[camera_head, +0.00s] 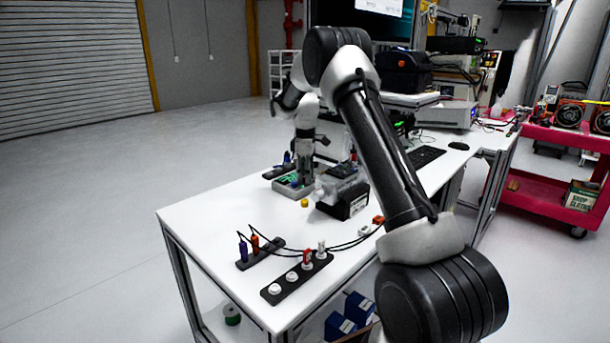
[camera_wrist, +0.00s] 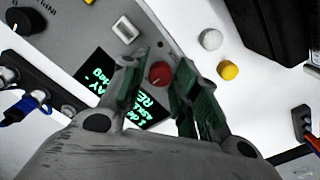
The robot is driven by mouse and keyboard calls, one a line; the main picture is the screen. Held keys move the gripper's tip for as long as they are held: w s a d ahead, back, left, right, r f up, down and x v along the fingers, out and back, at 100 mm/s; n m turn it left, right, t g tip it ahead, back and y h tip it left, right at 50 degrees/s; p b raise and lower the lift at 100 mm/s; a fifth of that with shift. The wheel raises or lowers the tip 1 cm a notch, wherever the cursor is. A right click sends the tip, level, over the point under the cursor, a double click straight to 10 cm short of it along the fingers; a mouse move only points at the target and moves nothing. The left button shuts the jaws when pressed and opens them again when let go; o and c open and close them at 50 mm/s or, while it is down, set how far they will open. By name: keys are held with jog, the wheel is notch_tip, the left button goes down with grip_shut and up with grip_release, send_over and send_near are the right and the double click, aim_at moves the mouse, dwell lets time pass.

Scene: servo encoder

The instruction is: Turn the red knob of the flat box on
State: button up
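The flat grey box (camera_head: 290,190) lies on the white table under my gripper (camera_head: 305,180). In the wrist view the grey box (camera_wrist: 85,30) fills the upper left. Its red knob (camera_wrist: 160,73) shows just beyond and between the green-padded fingertips of my gripper (camera_wrist: 158,80). The fingers are apart, with a small gap visible on each side of the knob. I cannot tell how far above the knob they are. The box also carries a black knob (camera_wrist: 27,20), a white rocker switch (camera_wrist: 125,29) and dark displays with green text (camera_wrist: 96,76). The red knob is hidden in the head view.
A yellow button (camera_wrist: 228,70) and a white one (camera_wrist: 211,39) lie beside the box. A black device (camera_head: 343,200) stands close on the right. Socket strips (camera_head: 272,292) with cables occupy the table's near end. The left part of the table is clear.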

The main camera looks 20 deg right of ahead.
grip_shut()
jog(key=shift+m, duration=0.3)
jog(key=m, duration=1.1)
dwell(0.5)
grip_release()
